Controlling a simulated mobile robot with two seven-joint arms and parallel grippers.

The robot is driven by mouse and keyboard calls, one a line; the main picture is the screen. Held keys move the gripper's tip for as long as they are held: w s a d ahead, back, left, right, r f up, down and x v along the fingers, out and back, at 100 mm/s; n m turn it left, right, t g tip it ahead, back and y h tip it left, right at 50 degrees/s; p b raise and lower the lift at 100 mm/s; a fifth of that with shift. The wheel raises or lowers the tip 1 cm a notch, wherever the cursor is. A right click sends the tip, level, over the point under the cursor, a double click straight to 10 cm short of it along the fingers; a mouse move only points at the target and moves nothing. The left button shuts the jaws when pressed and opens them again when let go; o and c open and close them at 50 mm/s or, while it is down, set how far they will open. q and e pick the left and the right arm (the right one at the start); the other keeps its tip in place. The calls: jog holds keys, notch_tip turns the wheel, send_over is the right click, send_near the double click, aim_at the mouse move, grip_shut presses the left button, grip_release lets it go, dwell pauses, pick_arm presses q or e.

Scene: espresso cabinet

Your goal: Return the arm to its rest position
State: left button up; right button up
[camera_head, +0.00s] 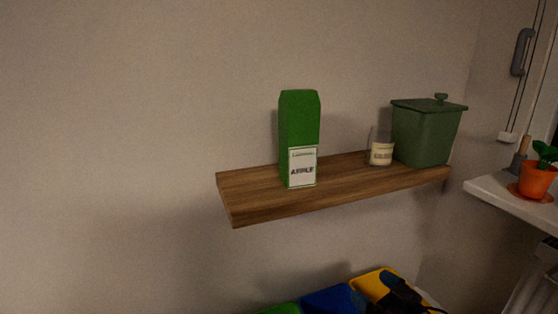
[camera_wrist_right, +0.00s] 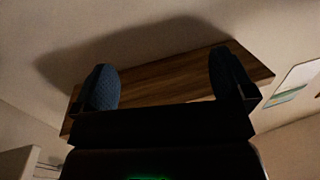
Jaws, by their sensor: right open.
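My right gripper (camera_head: 402,290) shows small and dark at the bottom right of the head view, below the wooden shelf (camera_head: 345,194) and in front of the yellow bin. In the right wrist view its two blue-padded fingers (camera_wrist_right: 163,82) are spread wide apart with nothing between them. The wooden shelf (camera_wrist_right: 165,84) is seen past the fingers there, apart from them. Most of my right arm is hidden below the head view's lower edge. My left gripper is in neither view.
On the shelf stand a green carton (camera_head: 299,130), a small glass candle (camera_head: 381,154) and a green lidded canister (camera_head: 425,135). Below are green, blue (camera_head: 333,300) and yellow (camera_head: 371,283) bins. A potted plant (camera_head: 536,180) stands on the white sill at right. The left wall is clear.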

pick_arm(q)
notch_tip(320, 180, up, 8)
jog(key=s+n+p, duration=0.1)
jog(key=p, duration=1.1)
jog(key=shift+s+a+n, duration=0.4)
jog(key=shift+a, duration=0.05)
pick_arm(e)
jog(key=s+d+m+g+h, duration=0.2)
jog(key=s+h, duration=0.2)
jog(key=s, duration=1.7)
jog(key=s+d+m+g+h, duration=0.1)
jog(key=s+h, duration=0.4)
jog(key=s, duration=1.6)
jog(key=shift+s+d+f+m+g, duration=0.3)
jog(key=shift+d+m+g, duration=0.15)
jog(key=shift+m, duration=0.65)
